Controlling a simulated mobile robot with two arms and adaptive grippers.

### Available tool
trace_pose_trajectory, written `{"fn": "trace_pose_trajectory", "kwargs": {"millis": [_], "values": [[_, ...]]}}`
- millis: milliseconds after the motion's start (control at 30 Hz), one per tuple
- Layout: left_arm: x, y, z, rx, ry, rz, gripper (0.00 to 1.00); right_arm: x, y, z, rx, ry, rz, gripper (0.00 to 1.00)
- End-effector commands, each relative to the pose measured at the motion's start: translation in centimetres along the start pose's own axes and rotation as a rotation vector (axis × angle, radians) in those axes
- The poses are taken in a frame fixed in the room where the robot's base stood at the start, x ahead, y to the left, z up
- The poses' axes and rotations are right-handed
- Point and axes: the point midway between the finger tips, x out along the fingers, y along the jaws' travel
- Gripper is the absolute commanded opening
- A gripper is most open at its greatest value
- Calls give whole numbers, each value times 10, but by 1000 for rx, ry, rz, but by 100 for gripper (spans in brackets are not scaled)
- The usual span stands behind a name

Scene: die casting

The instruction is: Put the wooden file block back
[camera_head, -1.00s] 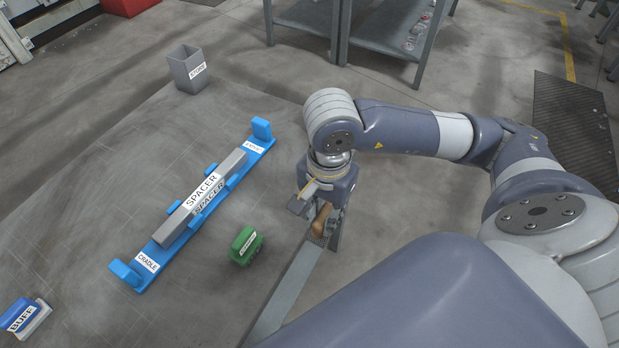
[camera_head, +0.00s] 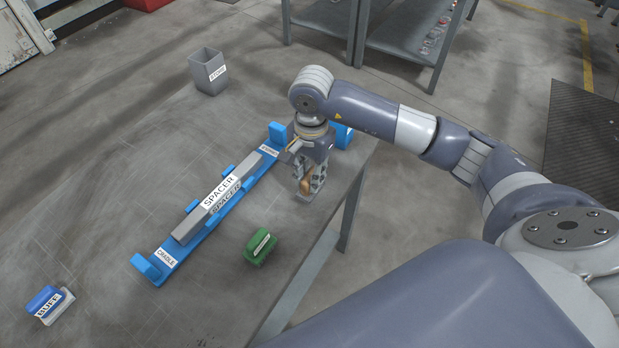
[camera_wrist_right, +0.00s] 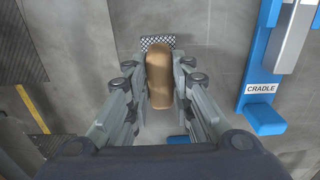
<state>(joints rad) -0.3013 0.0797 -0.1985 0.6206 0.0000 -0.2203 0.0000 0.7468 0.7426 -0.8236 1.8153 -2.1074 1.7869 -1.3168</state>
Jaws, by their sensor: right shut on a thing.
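The wooden file block has a brown wooden grip (camera_wrist_right: 158,75) and a hatched metal plate at its end. My right gripper (camera_head: 304,188) is shut on it, with a finger on each side of the wood in the right wrist view. The block (camera_head: 305,185) hangs over the right edge area of the table, right of the blue cradle's far end. I cannot tell whether its plate touches the table. A blue object (camera_head: 343,135) stands behind my right gripper at the table's edge, partly hidden by the arm. My left gripper is not in view.
The blue cradle (camera_head: 168,257) holds a grey spacer (camera_head: 190,226). A green labelled block (camera_head: 260,247) sits near the right edge, a blue BUFF block (camera_head: 47,304) at lower left. A grey square cup (camera_head: 206,72) stands at the back. The table's left side is clear.

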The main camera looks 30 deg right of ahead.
Motion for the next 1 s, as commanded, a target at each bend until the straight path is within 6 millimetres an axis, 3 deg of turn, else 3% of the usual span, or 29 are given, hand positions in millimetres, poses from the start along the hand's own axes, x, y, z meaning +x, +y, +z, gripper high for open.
{"fn": "trace_pose_trajectory", "kwargs": {"millis": [167, 400, 767, 800, 867, 1000], "values": [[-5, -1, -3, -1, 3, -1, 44, 5, -3, -2, -1, -3, 2, 0], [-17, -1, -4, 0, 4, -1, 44, 34, -2, -2, 0, -1, 2, 0], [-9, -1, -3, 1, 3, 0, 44, 40, -3, -3, -1, 1, -1, 0], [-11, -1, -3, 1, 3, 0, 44, 39, -3, -2, -1, 1, 0, 28], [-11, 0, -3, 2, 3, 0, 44, 38, -3, -2, -1, 0, 0, 41], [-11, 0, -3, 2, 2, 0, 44, 38, -3, -2, -1, 0, 0, 41]]}}
